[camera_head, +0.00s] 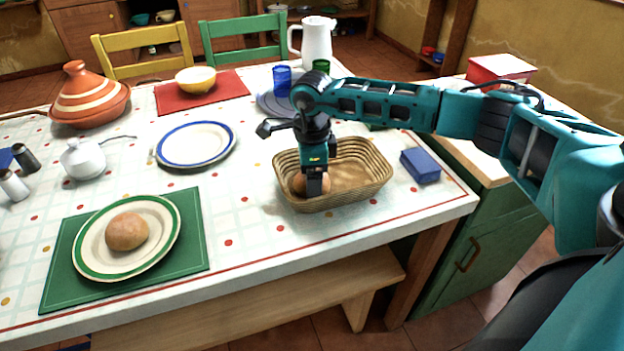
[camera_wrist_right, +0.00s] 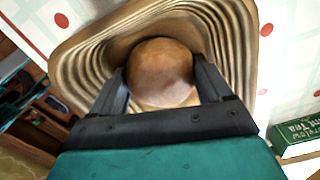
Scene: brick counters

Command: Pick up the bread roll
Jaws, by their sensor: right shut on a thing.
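A brown bread roll (camera_head: 299,184) sits inside the wicker basket (camera_head: 355,199) near its left end, partly hidden behind my right gripper (camera_head: 314,188). The gripper points down into the basket. In the right wrist view, the roll (camera_wrist_right: 160,70) lies between the two fingers of the right gripper (camera_wrist_right: 162,78), which are shut on its sides. I cannot tell whether the roll still touches the basket floor. A second bread roll (camera_head: 127,231) rests on a green-rimmed plate (camera_head: 88,262) at the left front. My left gripper is not in view.
A blue box (camera_head: 420,165) lies just right of the basket. A blue-rimmed plate (camera_head: 196,143) is to its left. Behind it stand a blue cup (camera_head: 282,80) and a white jug (camera_head: 317,42). The table's front edge is close to the basket.

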